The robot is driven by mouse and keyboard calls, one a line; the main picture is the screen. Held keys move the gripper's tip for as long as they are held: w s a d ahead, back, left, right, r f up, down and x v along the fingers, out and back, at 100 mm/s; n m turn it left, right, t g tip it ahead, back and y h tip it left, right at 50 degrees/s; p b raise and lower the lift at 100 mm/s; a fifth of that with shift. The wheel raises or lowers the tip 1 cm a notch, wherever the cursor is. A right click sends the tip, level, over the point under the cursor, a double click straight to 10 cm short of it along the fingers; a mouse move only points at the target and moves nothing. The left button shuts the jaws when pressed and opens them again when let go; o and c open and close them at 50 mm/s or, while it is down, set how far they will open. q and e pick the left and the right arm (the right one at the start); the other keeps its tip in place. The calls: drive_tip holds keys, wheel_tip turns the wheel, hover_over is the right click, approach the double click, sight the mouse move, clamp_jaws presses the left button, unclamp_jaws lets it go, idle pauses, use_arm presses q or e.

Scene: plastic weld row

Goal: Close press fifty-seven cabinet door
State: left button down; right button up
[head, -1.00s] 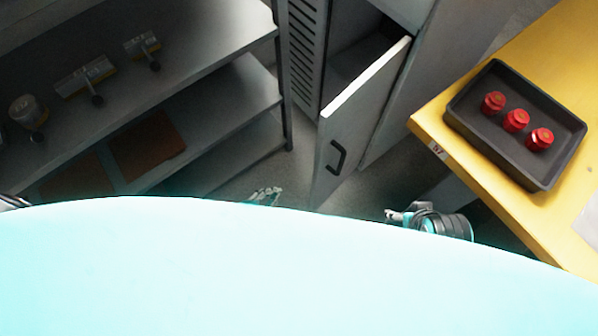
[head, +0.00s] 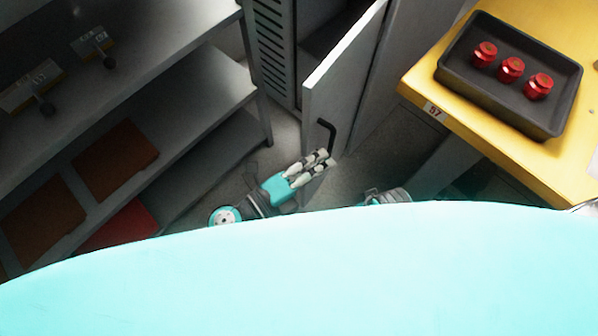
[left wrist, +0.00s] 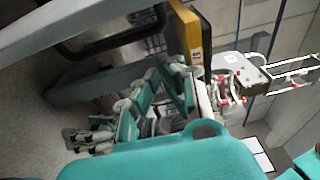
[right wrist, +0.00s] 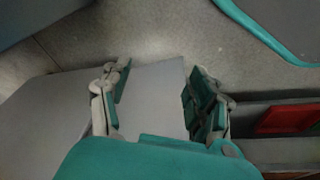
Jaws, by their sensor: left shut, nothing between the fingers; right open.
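The grey cabinet door (head: 335,85) stands open in the head view, swung out from the dark cabinet interior (head: 318,45). A black bar handle (head: 328,134) is on its face. My left gripper (head: 325,160) is shut and empty, with its fingertips just below the handle, in front of the door's lower part. I cannot tell whether they touch the door. My right gripper shows in the right wrist view (right wrist: 157,85), open, with a plain grey panel beyond its fingers. In the head view its arm is mostly hidden behind my teal body.
Grey shelving (head: 195,75) with brown and red bins stands on the left. A yellow table (head: 420,85) on the right holds a black tray (head: 500,105) with three red-capped items (head: 511,69). Grey floor shows between the shelving and the door.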

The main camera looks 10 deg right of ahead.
sight(331, 136)
use_arm(q)
drive_tip(key=w, duration=0.2)
drive_tip(key=w+a, duration=0.1)
drive_tip(key=shift+w+b, duration=0.4)
use_arm(e)
wheel_tip(331, 136, up, 3)
drive_tip(key=shift+w+f, duration=0.1)
drive_tip(key=shift+f, duration=0.05)
use_arm(q)
drive_tip(key=shift+a, duration=0.1)
drive_tip(key=shift+w+f, duration=0.1)
